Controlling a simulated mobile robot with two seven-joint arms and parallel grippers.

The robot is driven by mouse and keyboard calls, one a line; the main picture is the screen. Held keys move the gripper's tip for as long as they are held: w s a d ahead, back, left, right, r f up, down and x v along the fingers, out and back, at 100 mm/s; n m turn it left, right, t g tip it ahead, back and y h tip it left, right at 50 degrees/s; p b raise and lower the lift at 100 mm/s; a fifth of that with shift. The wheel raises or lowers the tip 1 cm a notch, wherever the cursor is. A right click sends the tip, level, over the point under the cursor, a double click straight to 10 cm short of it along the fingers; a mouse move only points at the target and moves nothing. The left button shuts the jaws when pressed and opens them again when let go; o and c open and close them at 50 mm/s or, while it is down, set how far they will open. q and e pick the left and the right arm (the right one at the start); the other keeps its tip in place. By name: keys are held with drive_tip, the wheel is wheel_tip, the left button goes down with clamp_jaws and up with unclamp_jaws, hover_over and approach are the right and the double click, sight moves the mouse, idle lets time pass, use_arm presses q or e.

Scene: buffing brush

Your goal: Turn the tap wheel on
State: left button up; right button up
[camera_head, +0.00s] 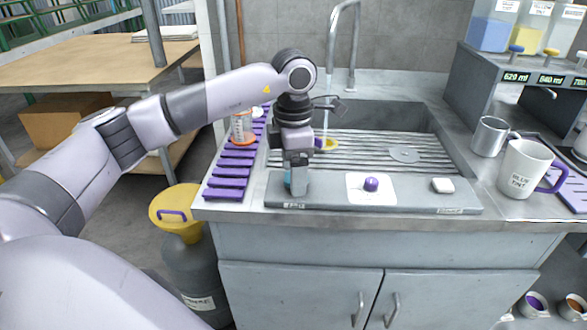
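The metal tap (355,45) rises behind the sink, its curved spout over the basin. A small purple knob (371,184) stands on a white square plate on the sink's front ledge. I cannot tell whether it is the tap wheel; no other wheel shows clearly. My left gripper (297,184) points down over the left part of the ledge, left of the knob and apart from it. A bluish thing (288,178) shows at its fingers. I cannot tell what it is or whether the fingers hold it. My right gripper is out of view.
The sink's slatted drainer (420,165) holds a round disc (404,154). A yellow and purple item (328,144) lies behind my gripper. A purple rack (228,176) and a jar (242,128) stand left; a metal cup (490,136), a white mug (524,167) and a dispenser (510,85) stand right.

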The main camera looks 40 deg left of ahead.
use_arm(q)
drive_tip(key=shift+r, duration=3.55)
